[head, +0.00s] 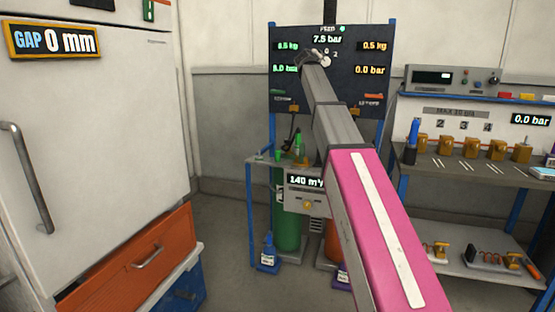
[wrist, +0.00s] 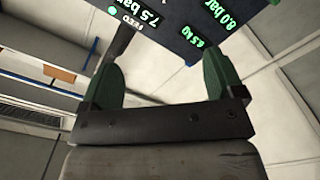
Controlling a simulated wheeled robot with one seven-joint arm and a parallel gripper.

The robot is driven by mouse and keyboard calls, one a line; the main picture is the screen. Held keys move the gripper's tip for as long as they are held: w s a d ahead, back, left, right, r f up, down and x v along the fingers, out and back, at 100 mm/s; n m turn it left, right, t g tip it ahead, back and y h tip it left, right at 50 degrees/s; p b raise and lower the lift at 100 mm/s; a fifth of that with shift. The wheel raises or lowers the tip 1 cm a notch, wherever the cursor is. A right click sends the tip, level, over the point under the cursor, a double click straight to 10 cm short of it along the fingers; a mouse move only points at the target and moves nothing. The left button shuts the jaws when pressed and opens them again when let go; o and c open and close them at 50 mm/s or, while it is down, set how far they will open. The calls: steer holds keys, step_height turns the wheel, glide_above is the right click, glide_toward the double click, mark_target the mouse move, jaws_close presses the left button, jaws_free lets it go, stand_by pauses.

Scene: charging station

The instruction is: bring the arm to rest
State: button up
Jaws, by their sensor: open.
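My gripper (wrist: 161,62) shows in the wrist view with its two green fingers spread wide. No object is held between them. In the head view my arm, with a pink and a grey link, reaches up and forward to the dark gauge panel (head: 348,92). The arm's far end overlaps the panel's left half, and the gripper is too small there to make out clearly. The panel also shows rotated in the wrist view (wrist: 180,18), beyond the fingertips. Whether the gripper touches it cannot be told.
Below the panel, a green cylinder (head: 287,215) stands behind my arm. A white cabinet (head: 110,130) with an orange drawer (head: 150,262) is at left. At right, a bench (head: 470,175) holds several brass fittings and a blue bottle (head: 412,140). Some floor is clear between cabinet and panel.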

steer(key=s+d+f+m+g, duration=0.1)
steer(key=s+f+g, duration=0.1)
steer(key=f, duration=1)
steer(key=s+d+f+m+g, duration=0.1)
steer(key=s+d+f+g, duration=0.15)
steer(key=f, duration=0.95)
steer(key=s+f+g+y, duration=0.1)
steer(key=s+f+g, duration=0.1)
steer(key=s+f, duration=0.5)
steer(key=s+f+m+g+y, duration=0.1)
steer(key=s+f+g, duration=0.15)
steer(key=f, duration=0.95)
steer(key=s+f+g, duration=0.1)
steer(key=s+f, duration=0.5)
steer(key=f, duration=0.3)
steer(key=s+f+m+g+y, duration=0.1)
steer(key=s+f+g, duration=0.2)
steer(key=s+f, duration=0.7)
steer(key=s+f+m+g+y, duration=0.1)
steer(key=s+f+g, duration=0.3)
steer(key=s+f, duration=0.7)
steer(key=s+y, duration=0.1)
steer(key=s, duration=0.5)
steer(key=shift+s+a+f+m+y, duration=0.15)
steer(key=shift+a+m+y, duration=0.15)
